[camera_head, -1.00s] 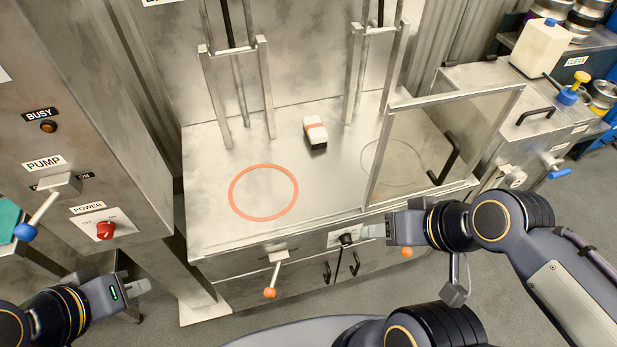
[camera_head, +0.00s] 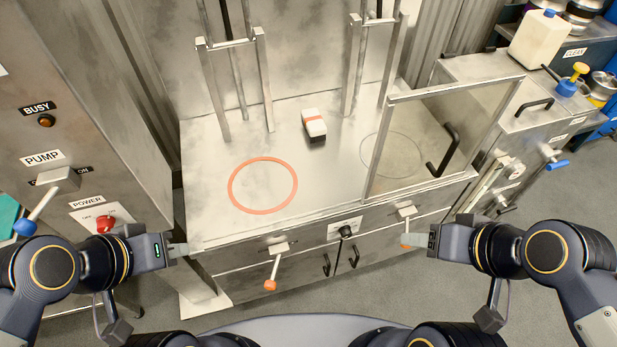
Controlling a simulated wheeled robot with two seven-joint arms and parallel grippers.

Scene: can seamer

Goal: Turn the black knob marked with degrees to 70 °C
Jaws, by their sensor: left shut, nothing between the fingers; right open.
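The black knob (camera_head: 345,231) sits on a pale plate (camera_head: 345,224) on the front face of the steel bench. The marks on the plate are too small to read, so I cannot tell its setting. My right gripper (camera_head: 408,240) is open, to the right of the knob and apart from it, by an orange-tipped lever. My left gripper (camera_head: 186,249) is shut and empty at the bench's front left corner, well left of the knob.
Orange-tipped levers (camera_head: 275,268) flank the knob on the bench front. Black handles (camera_head: 338,263) are below it. A framed clear guard (camera_head: 430,140) stands on the bench top's right. The red power switch (camera_head: 105,223) is on the left cabinet.

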